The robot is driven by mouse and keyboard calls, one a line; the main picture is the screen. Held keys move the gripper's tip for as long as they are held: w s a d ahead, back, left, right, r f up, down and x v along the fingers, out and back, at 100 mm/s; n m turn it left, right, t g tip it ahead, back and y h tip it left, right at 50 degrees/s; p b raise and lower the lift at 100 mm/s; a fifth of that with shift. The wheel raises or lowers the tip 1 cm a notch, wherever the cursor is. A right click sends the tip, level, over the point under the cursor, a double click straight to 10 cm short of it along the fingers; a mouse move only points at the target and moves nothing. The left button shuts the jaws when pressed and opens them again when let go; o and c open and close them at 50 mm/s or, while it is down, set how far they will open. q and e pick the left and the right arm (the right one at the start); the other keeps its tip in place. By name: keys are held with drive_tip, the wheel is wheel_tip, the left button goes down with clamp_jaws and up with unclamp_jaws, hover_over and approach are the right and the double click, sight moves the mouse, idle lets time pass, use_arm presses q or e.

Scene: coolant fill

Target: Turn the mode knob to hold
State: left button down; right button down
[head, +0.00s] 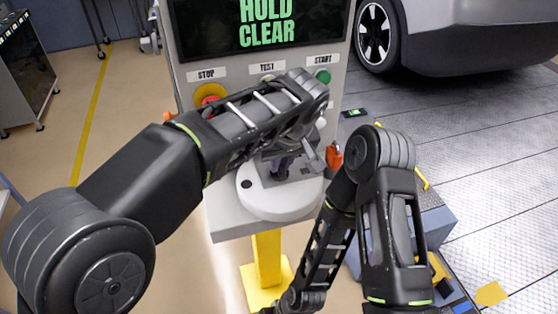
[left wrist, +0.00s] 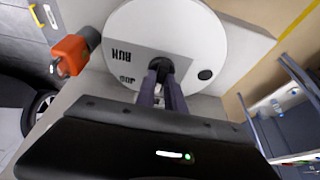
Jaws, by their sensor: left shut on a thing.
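The mode knob (left wrist: 156,67) is a small dark part at the middle of a round white dial plate (left wrist: 125,22). In the left wrist view the plate's labels RUN and JOG appear upside down; no HOLD label shows there. My left gripper (left wrist: 164,82) is shut on the knob, its two fingers reaching it from above. In the head view my left gripper (head: 282,168) is over the dial plate (head: 265,208), and my arm hides much of the knob.
A screen (head: 262,25) above reads HOLD CLEAR. Below it are a red stop button (head: 209,95) with a yellow surround and a green start button (head: 322,77). An orange part (head: 334,157) sits right of the dial. A car (head: 470,40) stands behind.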

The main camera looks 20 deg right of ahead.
use_arm(q)
drive_tip(key=c, duration=1.4)
unclamp_jaws()
drive_tip(key=shift+c, duration=0.2)
drive_tip(key=shift+r, duration=0.1)
drive_tip(key=v, duration=0.7)
drive_tip(key=shift+r, duration=0.35)
drive_tip(key=shift+s, duration=0.15)
